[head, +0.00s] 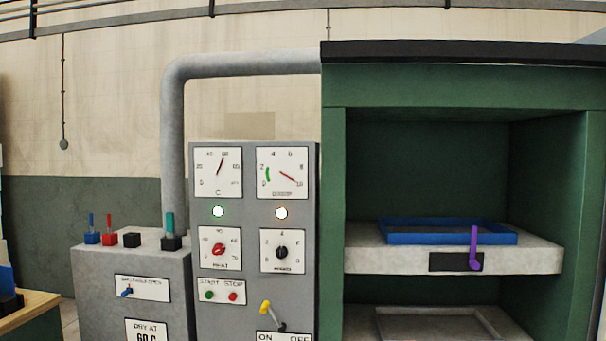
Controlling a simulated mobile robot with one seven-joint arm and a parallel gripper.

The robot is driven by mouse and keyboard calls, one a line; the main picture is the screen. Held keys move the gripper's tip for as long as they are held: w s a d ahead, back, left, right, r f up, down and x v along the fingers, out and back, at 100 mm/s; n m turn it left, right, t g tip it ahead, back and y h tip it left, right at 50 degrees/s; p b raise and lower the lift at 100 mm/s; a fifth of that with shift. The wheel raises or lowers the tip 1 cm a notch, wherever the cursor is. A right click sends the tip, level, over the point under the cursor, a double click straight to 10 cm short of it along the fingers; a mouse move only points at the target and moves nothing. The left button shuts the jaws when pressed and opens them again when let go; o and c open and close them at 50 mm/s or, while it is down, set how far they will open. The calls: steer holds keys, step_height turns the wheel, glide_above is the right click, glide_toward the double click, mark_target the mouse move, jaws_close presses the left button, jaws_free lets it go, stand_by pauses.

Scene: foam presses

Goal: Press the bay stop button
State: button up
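A small red button (233,297) sits below the word STOP on a white plate (221,291) on the grey control panel (207,321). A green button (209,295) sits to its left, below START. I cannot read the word "bay" on this panel, so I cannot tell for certain that this is the bay stop button. My gripper is not in view.
A yellow-handled lever (266,307) sticks out right of the buttons, above an ON/OFF plate. A lower grey cabinet (135,260) with several levers stands at left. A green press bay (333,200) with a blue tray (390,239) and purple handle (474,248) stands at right.

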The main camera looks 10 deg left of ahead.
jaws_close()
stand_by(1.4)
